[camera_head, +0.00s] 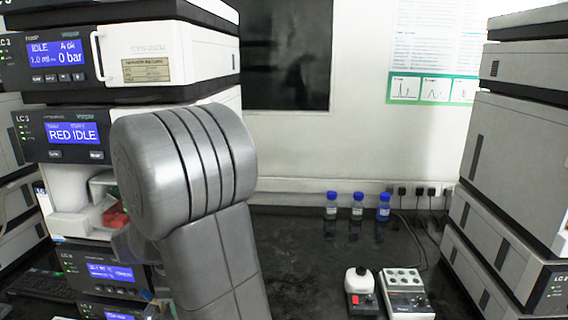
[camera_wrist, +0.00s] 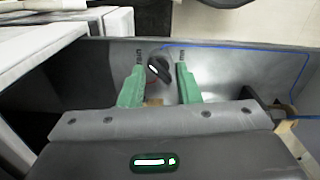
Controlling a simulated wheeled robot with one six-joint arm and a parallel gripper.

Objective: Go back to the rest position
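In the wrist view, my gripper (camera_wrist: 160,76) shows two green fingers spread apart. A small dark piece with a white mark (camera_wrist: 158,69) lies between or just beyond the fingertips, with a gap to each finger. Behind the fingers is a grey metal wall, like the inside of a tray or compartment (camera_wrist: 225,68). In the head view, my thick grey arm stands in front of the left instrument stack (camera_head: 155,55), and the gripper is hidden behind it. The open white bay (camera_head: 68,190) of that stack shows beside my arm, with a red item (camera_head: 115,214) in it.
A second instrument stack (camera_head: 515,150) stands at the right. Three blue-capped bottles (camera_head: 357,207) stand at the back of the black bench (camera_head: 310,260). The bench middle is clear.

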